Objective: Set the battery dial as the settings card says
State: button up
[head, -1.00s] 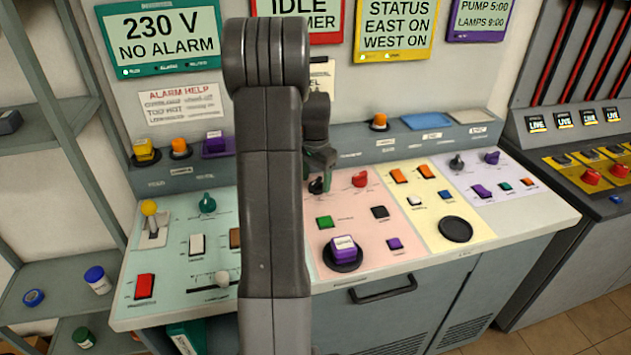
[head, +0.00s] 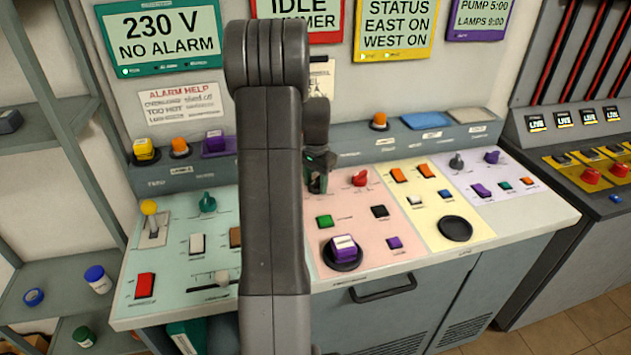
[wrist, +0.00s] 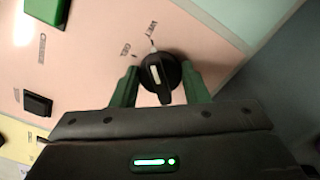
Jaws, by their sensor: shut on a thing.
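A black dial (wrist: 160,76) with a white mark sits on the pink panel (wrist: 90,50), between the green fingers of my gripper (wrist: 160,88) in the wrist view. The fingers are shut on it. Its white mark points up and slightly left in that view, toward small printed labels too blurred to read surely. In the head view my gripper (head: 318,182) is down at the back left of the pink panel and hides the dial. A pale card (head: 322,78) on the wall is mostly hidden behind my arm; I cannot read it or tell whether it is the settings card.
A teal knob (head: 207,202) and yellow-topped lever (head: 149,210) stand on the left panel. An alarm help sheet (head: 181,104) hangs on the wall.

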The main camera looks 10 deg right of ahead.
jog(key=shift+n, duration=0.3)
jog(key=n, duration=0.3)
jog(key=shift+n, duration=0.3)
jog(key=shift+d+n, duration=0.1)
jog(key=shift+n, duration=2)
jog(key=o, duration=1)
